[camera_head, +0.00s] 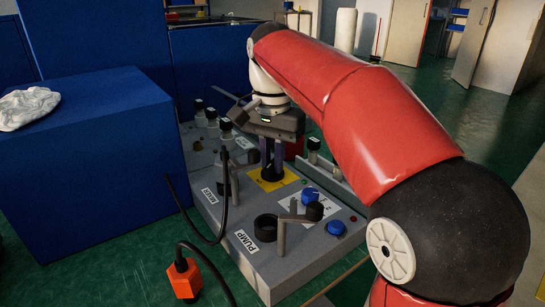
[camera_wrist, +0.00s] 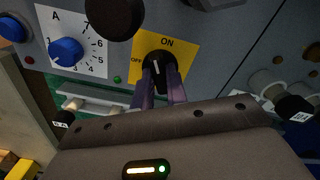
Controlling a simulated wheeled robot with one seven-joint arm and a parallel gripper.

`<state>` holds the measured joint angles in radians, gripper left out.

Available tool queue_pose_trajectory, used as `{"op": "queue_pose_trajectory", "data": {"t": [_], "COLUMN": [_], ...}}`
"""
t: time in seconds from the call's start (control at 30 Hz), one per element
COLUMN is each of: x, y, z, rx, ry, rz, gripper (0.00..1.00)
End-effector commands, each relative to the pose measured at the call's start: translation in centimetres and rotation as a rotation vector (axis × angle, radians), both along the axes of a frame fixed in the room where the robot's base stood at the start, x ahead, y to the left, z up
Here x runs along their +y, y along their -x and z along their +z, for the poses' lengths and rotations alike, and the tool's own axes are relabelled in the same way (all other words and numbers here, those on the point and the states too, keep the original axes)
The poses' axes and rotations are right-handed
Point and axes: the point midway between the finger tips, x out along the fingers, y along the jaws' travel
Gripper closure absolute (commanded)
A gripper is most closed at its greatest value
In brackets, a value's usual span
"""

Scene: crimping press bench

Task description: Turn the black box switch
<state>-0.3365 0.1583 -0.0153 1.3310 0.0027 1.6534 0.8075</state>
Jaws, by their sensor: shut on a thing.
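The black switch (camera_wrist: 155,60) sits on a yellow plate (camera_wrist: 184,46) marked ON at the top and OFF at the left in the wrist view. A pale mark on its face looks roughly upright, but its exact angle is hard to read. My gripper (camera_wrist: 163,88) has its purple fingers on either side of the switch, shut on it. In the head view, my gripper (camera_head: 266,164) points down at the yellow plate (camera_head: 272,184) on the grey panel, and its fingers partly hide the switch.
A blue dial (camera_wrist: 66,51) on a numbered white plate and a large black knob (camera_wrist: 115,16) are close by. A black cable (camera_head: 225,190) hangs across the panel front, and an orange plug (camera_head: 184,279) is at lower left.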

Motion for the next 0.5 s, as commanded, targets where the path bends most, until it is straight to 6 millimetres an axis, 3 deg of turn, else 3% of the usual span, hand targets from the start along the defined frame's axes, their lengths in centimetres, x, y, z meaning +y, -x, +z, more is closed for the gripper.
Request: {"op": "queue_pose_trajectory", "data": {"t": [0.5], "x": [-0.03], "y": [-0.1], "z": [0.15], "rx": [-0.007], "ry": [-0.002], "rz": [-0.396], "gripper": [1.0]}}
